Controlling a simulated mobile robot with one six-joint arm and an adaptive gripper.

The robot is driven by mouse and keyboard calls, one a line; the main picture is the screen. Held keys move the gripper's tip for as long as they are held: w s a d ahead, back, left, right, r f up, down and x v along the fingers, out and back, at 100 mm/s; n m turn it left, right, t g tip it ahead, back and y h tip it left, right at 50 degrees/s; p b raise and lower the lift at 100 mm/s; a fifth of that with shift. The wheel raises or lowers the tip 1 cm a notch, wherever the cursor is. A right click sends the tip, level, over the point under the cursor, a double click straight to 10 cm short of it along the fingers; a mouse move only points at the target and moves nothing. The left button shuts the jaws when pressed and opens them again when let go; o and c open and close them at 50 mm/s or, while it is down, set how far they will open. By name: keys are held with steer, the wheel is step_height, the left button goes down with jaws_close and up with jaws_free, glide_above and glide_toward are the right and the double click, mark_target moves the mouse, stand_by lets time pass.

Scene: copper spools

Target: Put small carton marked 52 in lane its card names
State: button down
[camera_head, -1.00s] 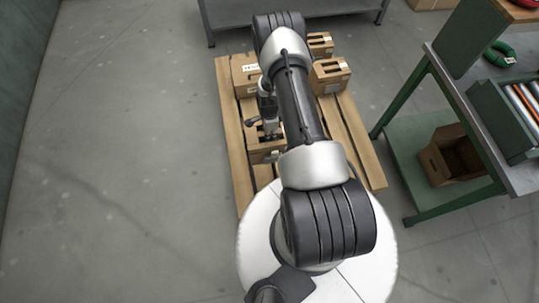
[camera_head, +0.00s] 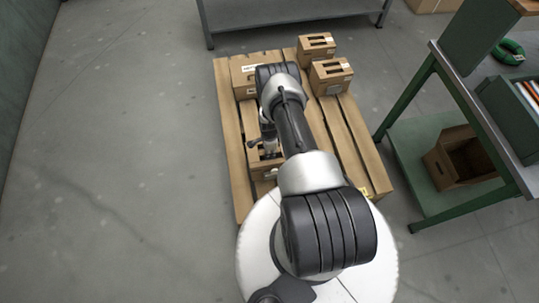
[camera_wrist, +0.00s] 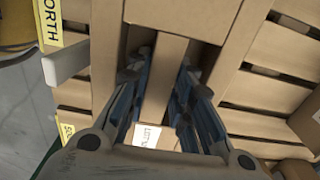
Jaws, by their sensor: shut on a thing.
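My gripper (camera_wrist: 158,105) is shut on the narrow handle strip of a cardboard carton (camera_wrist: 165,70), with one dark finger on each side. A white label starting "LOT" (camera_wrist: 147,135) shows between the fingers, partly hidden. No number can be read, so I cannot tell whether this carton is marked 52. In the head view the gripper (camera_head: 266,148) is low over the carton (camera_head: 262,168) at the near left of the wooden pallet (camera_head: 231,135). A yellow card reading "ORTH" (camera_wrist: 48,22), its start cut off, and another partly hidden yellow card (camera_wrist: 66,130) stand at the left.
A larger carton (camera_head: 242,76) sits at the pallet's back left. Two small cartons (camera_head: 316,45) and (camera_head: 330,76) stand at its back right. A green bench (camera_head: 455,88) with a carton (camera_head: 460,160) on its lower shelf stands right. The floor left is clear.

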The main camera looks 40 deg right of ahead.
steer(key=shift+f+b, duration=0.35)
steer(key=shift+f, duration=1.05)
steer(key=c, duration=1.4)
jaws_free()
